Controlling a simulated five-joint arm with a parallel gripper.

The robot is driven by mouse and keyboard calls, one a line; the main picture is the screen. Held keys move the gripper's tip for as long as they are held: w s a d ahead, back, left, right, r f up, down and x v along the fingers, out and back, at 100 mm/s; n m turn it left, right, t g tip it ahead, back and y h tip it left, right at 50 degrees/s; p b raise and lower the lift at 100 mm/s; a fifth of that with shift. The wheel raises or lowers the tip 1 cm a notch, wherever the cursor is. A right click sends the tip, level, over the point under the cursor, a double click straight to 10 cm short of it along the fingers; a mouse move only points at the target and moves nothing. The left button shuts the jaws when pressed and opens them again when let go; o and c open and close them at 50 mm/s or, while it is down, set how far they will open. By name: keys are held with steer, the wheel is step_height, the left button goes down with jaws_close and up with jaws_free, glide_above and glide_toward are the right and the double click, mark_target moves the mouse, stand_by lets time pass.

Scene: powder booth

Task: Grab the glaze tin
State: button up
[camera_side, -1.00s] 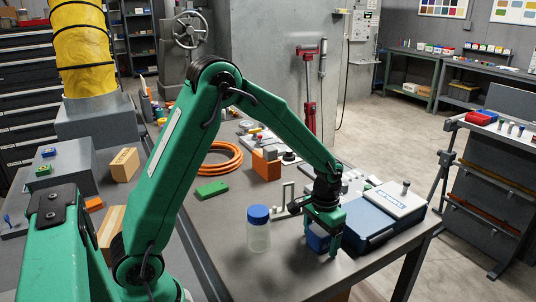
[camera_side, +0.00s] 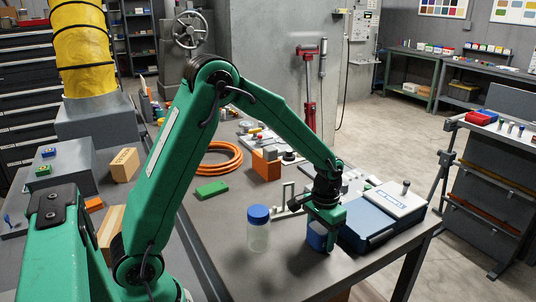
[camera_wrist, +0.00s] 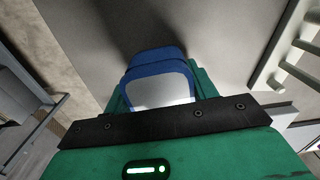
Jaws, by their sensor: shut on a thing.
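A small blue tin (camera_side: 316,237) with a pale top sits between the fingers of my gripper (camera_side: 325,240), at the front right of the bench in the side view. I take it to be the glaze tin, though no label is readable. My gripper is shut on it, and the near finger hides part of it. In the wrist view the blue tin (camera_wrist: 158,61) and its pale grey face show between the green fingers of my gripper (camera_wrist: 160,97). I cannot tell whether its base touches the bench.
A clear jar with a blue lid (camera_side: 258,229) stands to the left of my gripper. A blue case (camera_side: 364,227) with a white-topped box (camera_side: 396,200) lies close on the right. A green block (camera_side: 212,190) and an orange hose (camera_side: 220,158) lie farther back.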

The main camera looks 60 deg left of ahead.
steer(key=shift+r, duration=0.55)
step_height(320, 180, up, 2)
steer(key=shift+r, duration=0.2)
steer(key=s+d+r, duration=0.6)
steer(key=d+r, duration=0.1)
steer(key=d, duration=0.3)
